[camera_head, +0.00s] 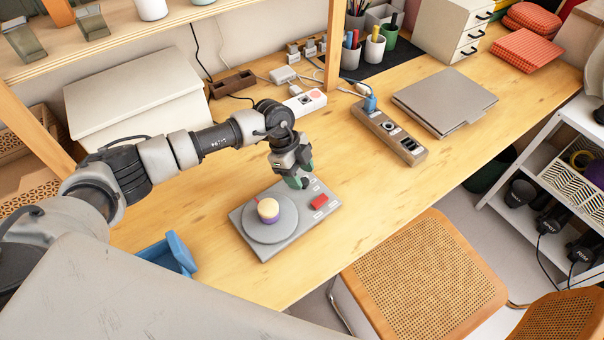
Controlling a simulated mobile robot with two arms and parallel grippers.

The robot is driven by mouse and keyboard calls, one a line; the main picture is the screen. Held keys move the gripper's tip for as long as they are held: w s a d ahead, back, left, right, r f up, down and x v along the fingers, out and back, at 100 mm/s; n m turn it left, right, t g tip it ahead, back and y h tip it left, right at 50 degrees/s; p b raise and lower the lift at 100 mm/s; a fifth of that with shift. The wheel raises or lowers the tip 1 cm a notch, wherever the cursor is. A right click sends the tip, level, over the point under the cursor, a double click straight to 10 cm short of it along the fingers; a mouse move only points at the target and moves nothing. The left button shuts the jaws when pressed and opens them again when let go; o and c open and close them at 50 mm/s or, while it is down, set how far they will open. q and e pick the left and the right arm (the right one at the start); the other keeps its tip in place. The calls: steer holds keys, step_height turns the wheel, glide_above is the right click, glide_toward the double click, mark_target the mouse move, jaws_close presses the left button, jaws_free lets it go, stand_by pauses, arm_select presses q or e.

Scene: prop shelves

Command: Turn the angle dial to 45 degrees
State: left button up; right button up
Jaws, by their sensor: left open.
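The angle dial is a grey board (268,247) with a round grey disc (257,230) lying flat on the desk. The dial's angle marks are too small to read. My right gripper is out of view.
A blue open box (169,255) stands on the desk left of the dial. A power strip (390,133) and a closed grey laptop (445,101) lie to the right. A white box (135,98) is behind my left arm. A cane chair (424,276) stands at the front edge.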

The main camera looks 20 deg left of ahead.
arm_select(q)
steer(key=shift+s+d+f, duration=0.1)
steer(key=shift+d+f, duration=0.2)
steer(key=shift+f, duration=0.35)
steer(key=c, duration=0.9)
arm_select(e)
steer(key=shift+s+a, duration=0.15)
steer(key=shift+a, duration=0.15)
